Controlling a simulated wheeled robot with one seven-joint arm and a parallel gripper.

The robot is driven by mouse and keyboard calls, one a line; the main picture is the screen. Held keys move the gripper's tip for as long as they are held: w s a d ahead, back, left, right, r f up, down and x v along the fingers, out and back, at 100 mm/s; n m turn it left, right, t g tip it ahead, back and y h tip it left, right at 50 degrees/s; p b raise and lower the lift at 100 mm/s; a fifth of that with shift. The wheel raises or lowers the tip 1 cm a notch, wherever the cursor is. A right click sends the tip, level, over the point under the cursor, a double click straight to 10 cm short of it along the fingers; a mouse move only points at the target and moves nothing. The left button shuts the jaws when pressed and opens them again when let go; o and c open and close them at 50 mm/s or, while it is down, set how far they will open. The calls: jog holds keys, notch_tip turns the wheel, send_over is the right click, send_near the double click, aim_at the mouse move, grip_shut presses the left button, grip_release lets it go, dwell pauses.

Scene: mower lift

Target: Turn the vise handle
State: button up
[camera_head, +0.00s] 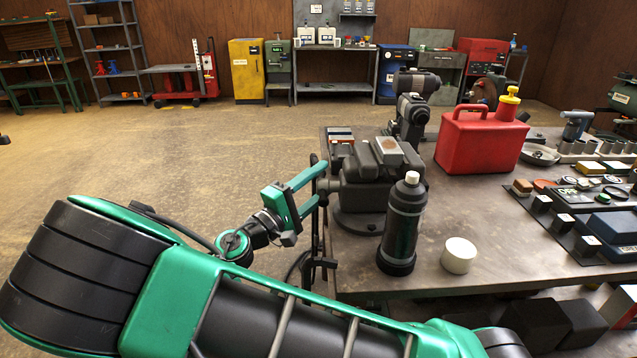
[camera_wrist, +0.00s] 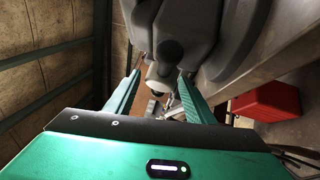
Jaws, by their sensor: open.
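The dark grey vise (camera_head: 372,185) is mounted at the left edge of the workbench. A thin dark upright bar (camera_head: 314,235) at its left end looks like the vise handle. My gripper (camera_head: 320,182) is open, with one green finger above the other at the vise's screw end. In the wrist view the vise body (camera_wrist: 210,35) fills the top. The rounded screw end (camera_wrist: 160,76) lies between the open fingertips of my gripper (camera_wrist: 159,75). I cannot tell whether the fingers touch it. The bar is not clear in the wrist view.
A dark bottle (camera_head: 402,225) with a pale cap and a white cylinder (camera_head: 459,255) stand on the workbench (camera_head: 440,210) in front of the vise. A red jerrycan (camera_head: 470,145) stands behind to the right. The floor (camera_head: 180,145) left of the bench is open.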

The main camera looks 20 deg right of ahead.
jog(key=v, duration=1)
jog(key=shift+a, duration=0.1)
